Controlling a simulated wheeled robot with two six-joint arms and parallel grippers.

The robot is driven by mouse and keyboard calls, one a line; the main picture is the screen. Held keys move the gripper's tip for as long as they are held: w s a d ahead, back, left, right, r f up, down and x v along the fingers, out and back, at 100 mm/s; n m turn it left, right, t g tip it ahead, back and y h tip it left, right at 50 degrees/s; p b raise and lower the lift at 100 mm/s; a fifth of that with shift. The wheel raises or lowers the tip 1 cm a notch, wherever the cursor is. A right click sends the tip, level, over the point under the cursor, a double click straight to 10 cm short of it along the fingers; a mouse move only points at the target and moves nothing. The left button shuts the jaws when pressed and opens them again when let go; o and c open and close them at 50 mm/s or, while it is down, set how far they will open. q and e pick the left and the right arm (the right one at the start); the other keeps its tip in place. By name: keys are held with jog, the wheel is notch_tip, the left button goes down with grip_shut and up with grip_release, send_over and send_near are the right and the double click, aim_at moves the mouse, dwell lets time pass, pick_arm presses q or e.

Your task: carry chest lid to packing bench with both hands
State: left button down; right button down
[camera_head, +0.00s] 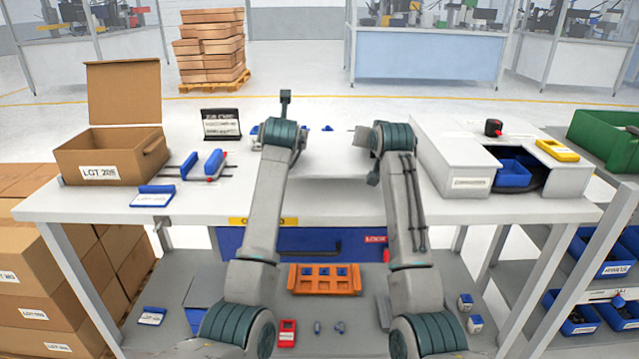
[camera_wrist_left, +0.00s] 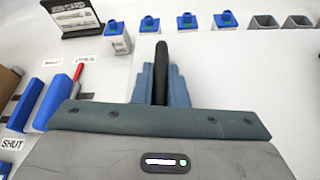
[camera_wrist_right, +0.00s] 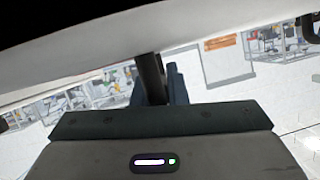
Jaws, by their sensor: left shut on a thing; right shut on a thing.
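The chest lid appears as a white slab (camera_wrist_right: 130,45) across the top of the right wrist view, with a dark handle (camera_wrist_right: 150,75) below it. My right gripper (camera_wrist_right: 160,88) is shut on that handle. In the left wrist view my left gripper (camera_wrist_left: 158,85) is shut on a black bar handle (camera_wrist_left: 161,62) over a white surface. In the head view both my arms reach forward over the packing bench (camera_head: 90,205), and the wrists largely hide the grippers. The lid's outline is hard to tell from the white bench top there.
An open cardboard box (camera_head: 112,155) stands at the bench's left end beside blue tools (camera_head: 214,164) and a black card sign (camera_head: 221,124). A white housing with blue bins (camera_head: 455,165) stands at the right. An orange rack (camera_head: 324,279) sits on the lower shelf.

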aim_at(370, 161)
pick_arm(q)
jog(key=shift+f, duration=0.7)
pick_arm(e)
jog(key=shift+d+f, duration=0.1)
jog(key=shift+f, duration=0.55)
pick_arm(q)
jog(key=shift+b, duration=0.35)
pick_arm(e)
jog(key=shift+f, duration=0.1)
